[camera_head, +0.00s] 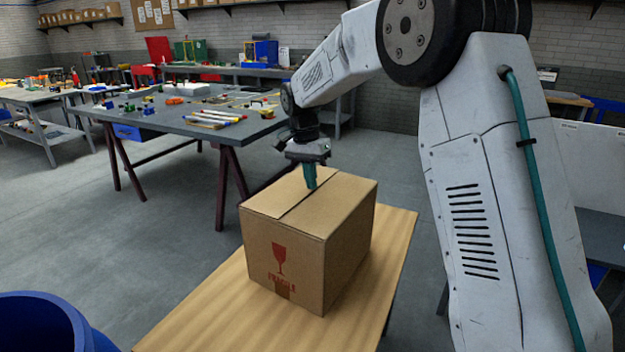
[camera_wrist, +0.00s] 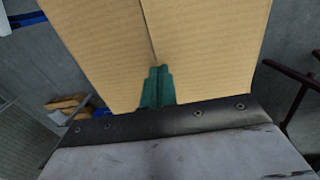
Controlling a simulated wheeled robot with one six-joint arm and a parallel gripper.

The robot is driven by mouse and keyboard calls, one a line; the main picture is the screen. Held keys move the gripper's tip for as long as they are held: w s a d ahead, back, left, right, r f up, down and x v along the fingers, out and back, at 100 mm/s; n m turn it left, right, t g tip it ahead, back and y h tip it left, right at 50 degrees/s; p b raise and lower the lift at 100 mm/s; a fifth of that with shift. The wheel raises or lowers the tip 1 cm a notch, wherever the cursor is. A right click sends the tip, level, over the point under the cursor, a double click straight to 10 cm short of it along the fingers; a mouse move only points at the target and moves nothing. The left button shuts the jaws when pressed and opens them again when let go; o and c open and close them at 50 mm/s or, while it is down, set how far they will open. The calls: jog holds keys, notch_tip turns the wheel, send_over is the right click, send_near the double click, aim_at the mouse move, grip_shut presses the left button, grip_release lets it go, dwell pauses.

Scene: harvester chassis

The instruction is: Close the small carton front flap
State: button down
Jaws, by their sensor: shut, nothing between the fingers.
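A small brown carton (camera_head: 285,250) with a red glass symbol on its front stands upright on a wooden table. Its top flaps lie flat or nearly flat, meeting along a seam; the left flap (camera_head: 272,192) and the right flap (camera_head: 328,205) both show. In the wrist view the flaps (camera_wrist: 205,45) fill the upper middle, with the seam running up from my fingertips. My gripper (camera_head: 310,178) is shut and empty, its teal fingers pointing down at the carton top near the seam. I cannot tell whether the fingertips (camera_wrist: 157,85) touch the cardboard.
The wooden tabletop (camera_head: 215,310) is bare around the carton. A blue bin (camera_head: 40,325) stands at the lower left. A grey workbench (camera_head: 190,125) with tools and small parts stands behind on the left. Grey floor lies between.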

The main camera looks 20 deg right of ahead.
notch_tip(320, 180, up, 15)
jog(key=shift+t+y, duration=0.4)
notch_tip(320, 180, down, 16)
jog(key=shift+s+d+r, duration=0.1)
jog(key=shift+r, duration=0.05)
dwell(0.5)
jog(key=shift+s+d+f, duration=0.1)
jog(key=shift+s+f, duration=0.15)
jog(key=shift+f, duration=0.65)
jog(key=shift+r, duration=0.1)
jog(key=shift+w+r, duration=0.15)
jog(key=shift+r, duration=0.85)
notch_tip(320, 180, up, 13)
